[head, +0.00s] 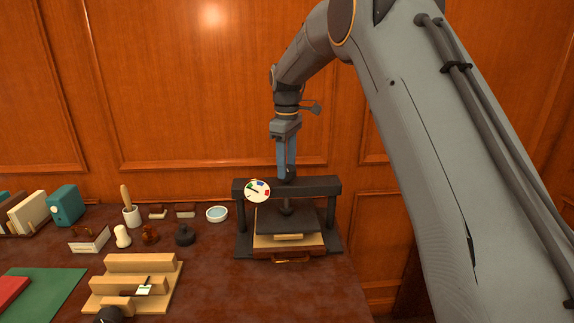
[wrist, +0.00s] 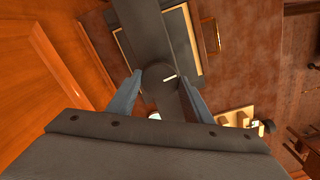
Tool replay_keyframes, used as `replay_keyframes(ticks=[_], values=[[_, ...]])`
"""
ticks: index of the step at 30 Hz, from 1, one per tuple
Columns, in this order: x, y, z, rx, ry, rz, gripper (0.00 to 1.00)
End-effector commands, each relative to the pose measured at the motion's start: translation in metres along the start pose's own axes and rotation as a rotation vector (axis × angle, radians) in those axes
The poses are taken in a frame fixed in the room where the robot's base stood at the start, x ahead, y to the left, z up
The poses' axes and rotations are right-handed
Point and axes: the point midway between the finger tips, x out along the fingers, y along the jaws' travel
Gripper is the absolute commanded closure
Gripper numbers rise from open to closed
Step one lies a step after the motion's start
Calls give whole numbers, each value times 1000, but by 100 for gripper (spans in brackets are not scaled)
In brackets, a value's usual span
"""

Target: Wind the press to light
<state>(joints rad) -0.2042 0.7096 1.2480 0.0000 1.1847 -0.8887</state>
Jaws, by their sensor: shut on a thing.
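The dark press (head: 323,187) stands at the right end of the desk, with a crossbeam over a flat plate (head: 300,222). My gripper (head: 289,176) points straight down over the beam, shut on the round dark knob (wrist: 157,77) on top of the press. In the wrist view the fingers (wrist: 160,98) flank the knob, which has a white mark. A light block lies under the plate.
Left of the press are a blue-lined bowl (head: 217,213), a dark stamp (head: 185,235) and other small desk items. A stepped wooden rack (head: 135,280) stands at the front. A panelled wall is close behind. Bare desk lies in front of the press.

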Motion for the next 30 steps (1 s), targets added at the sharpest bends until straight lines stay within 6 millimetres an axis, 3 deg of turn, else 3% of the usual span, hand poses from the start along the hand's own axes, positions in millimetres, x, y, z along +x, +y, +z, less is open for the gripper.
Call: replay_keyframes(ticks=[5, 6, 9, 20, 30], values=[[-2, 0, -1, -2, 2, 2, 76], [-2, 0, -1, -2, 2, 2, 51], [-2, 0, 0, -2, 2, 2, 35], [-5, 1, 0, -2, 2, 2, 35], [-54, 1, -1, -3, 3, 4, 35]])
